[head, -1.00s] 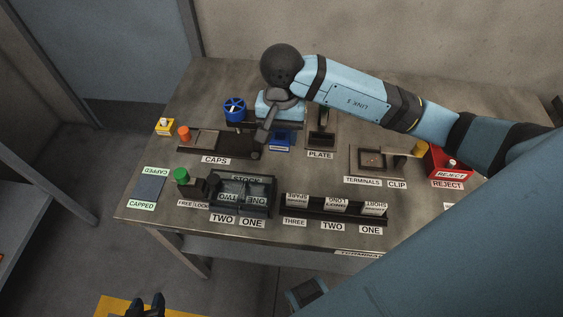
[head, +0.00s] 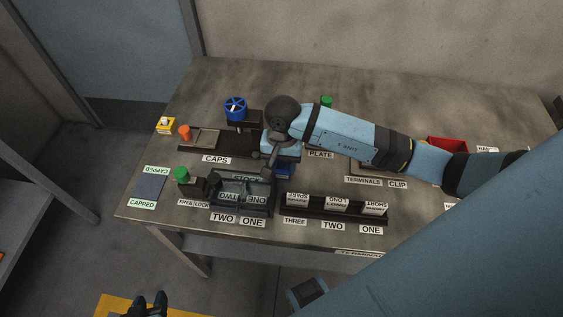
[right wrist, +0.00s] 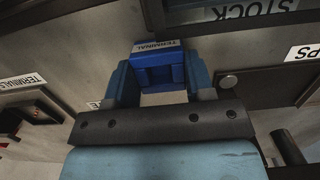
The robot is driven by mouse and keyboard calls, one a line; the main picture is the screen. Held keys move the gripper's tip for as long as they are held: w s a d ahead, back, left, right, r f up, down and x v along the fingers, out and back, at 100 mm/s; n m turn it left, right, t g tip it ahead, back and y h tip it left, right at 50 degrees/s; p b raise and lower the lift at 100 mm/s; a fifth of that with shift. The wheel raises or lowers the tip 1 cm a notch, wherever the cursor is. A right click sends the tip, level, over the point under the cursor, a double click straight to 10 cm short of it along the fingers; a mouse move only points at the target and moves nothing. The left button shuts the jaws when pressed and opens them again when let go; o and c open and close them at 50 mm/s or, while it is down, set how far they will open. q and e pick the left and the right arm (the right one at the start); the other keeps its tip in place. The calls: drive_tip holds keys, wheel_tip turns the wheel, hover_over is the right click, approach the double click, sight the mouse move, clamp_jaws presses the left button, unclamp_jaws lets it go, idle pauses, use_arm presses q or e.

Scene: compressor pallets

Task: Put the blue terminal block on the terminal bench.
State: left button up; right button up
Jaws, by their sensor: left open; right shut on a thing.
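The blue terminal block (right wrist: 158,66) is held between the two blue fingers of my right gripper (right wrist: 160,82) in the right wrist view, its TERMINAL label facing up in the picture. In the head view the block (head: 284,172) shows partly under the right wrist, just behind the dark STOCK tray. Whether it touches the table is unclear. My left gripper (head: 147,304) is open and empty at the bottom left, over the floor in front of the table. A partly cut label starting with TERMIN (head: 358,253) is on the table's front edge; I cannot make out a terminal bench.
The STOCK tray (head: 262,206) and a labelled rack (head: 310,214) stand along the table's front. A blue wheel (head: 236,108), a CAPS fixture (head: 214,149) and a red reject bin (head: 449,144) stand around. My right forearm hides part of the TERMINALS fixture.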

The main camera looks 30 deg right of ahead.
drive_tip(key=shift+f, duration=0.25)
drive_tip(key=o, duration=0.9)
drive_tip(key=shift+r, duration=0.1)
drive_tip(key=r, duration=0.8)
drive_tip(key=w+r, duration=0.1)
drive_tip(key=r, duration=0.3)
drive_tip(key=shift+d+r, duration=0.1)
drive_tip(key=shift+d, duration=0.3)
